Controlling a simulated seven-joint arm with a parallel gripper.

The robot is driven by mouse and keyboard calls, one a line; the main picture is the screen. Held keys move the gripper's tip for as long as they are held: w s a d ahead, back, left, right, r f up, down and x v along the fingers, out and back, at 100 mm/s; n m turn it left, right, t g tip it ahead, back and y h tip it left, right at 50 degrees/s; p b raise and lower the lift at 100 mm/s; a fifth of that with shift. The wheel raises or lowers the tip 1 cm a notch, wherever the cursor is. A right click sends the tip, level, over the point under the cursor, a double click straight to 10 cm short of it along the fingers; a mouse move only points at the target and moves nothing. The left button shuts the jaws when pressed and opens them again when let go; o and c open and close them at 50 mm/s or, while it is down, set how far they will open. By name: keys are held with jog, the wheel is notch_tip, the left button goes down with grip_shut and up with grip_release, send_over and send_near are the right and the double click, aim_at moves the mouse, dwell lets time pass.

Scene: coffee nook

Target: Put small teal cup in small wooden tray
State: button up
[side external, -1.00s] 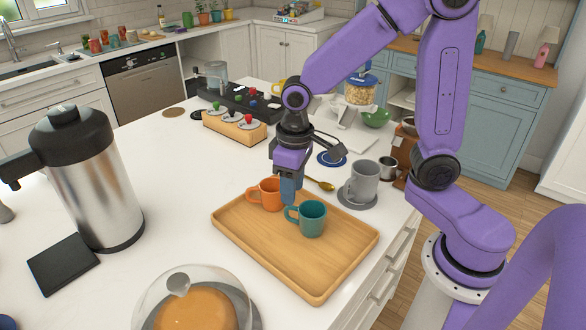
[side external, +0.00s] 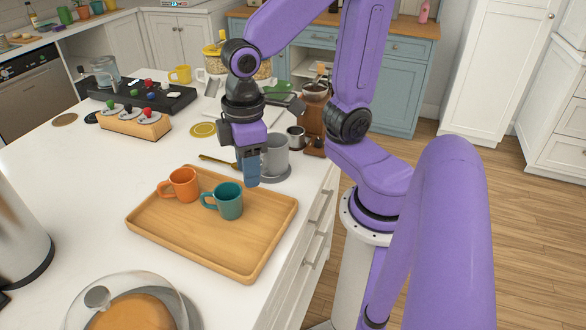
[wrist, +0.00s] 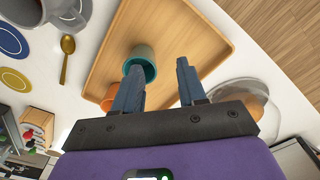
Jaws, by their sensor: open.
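The small teal cup (side external: 229,201) stands upright inside the small wooden tray (side external: 230,248), near its back right edge, beside an orange cup (side external: 184,185). My gripper (side external: 251,183) is above the tray's back right edge, just behind and to the right of the teal cup, and holds nothing. In the wrist view its two fingers (wrist: 158,66) are apart, with bare tray (wrist: 195,42) between them. The teal cup (wrist: 143,58) lies just beyond the left finger, which hides part of it. The orange cup (wrist: 108,98) is mostly hidden there.
A grey mug (side external: 275,157) on a grey coaster stands close behind my gripper. A glass-domed cake (side external: 135,300) is in front of the tray. A gold spoon (side external: 218,162) and a yellow coaster (side external: 203,130) lie behind it.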

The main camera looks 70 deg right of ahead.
jog(key=s+d+n, duration=0.2)
jog(key=s+n, duration=0.2)
jog(key=s, duration=0.4)
jog(key=shift+s+d+f, duration=0.15)
jog(key=shift+d+f, duration=0.15)
jog(key=shift+f, duration=0.1)
